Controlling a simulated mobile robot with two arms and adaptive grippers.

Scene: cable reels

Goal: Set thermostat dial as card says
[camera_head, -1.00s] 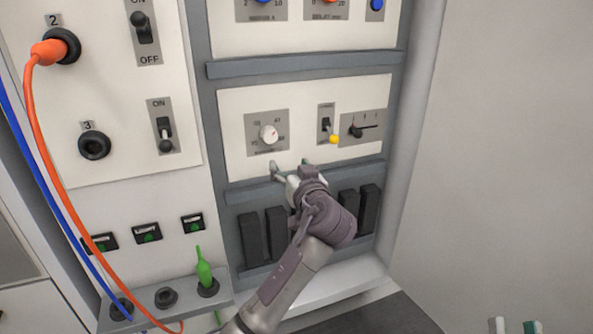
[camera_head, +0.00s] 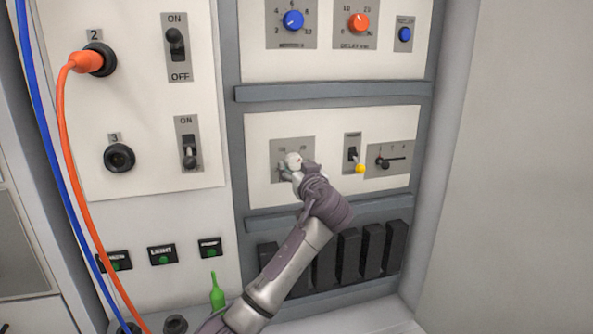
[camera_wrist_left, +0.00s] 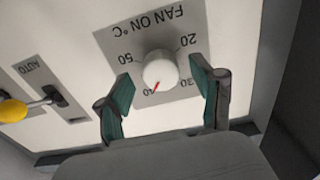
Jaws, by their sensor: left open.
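The thermostat dial (camera_wrist_left: 160,70) is a white knob with a red pointer line on a grey plate (camera_wrist_left: 112,38) marked "FAN ON °C". In the left wrist view the plate appears upside down, and the red line points near the 40 mark. My left gripper (camera_wrist_left: 164,92) is open, with its green-padded fingers on either side of the knob. In the head view my left gripper (camera_head: 289,170) is in front of the dial's plate (camera_head: 305,146) and covers most of the dial. I see no card. My right gripper is not in view.
A toggle switch with a yellow tip (camera_head: 360,168) and a slider (camera_head: 391,160) are just right of the dial. Blue (camera_head: 293,20) and orange (camera_head: 358,22) knobs are above. An orange cable (camera_head: 62,150) and a blue cable (camera_head: 42,130) hang at the left.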

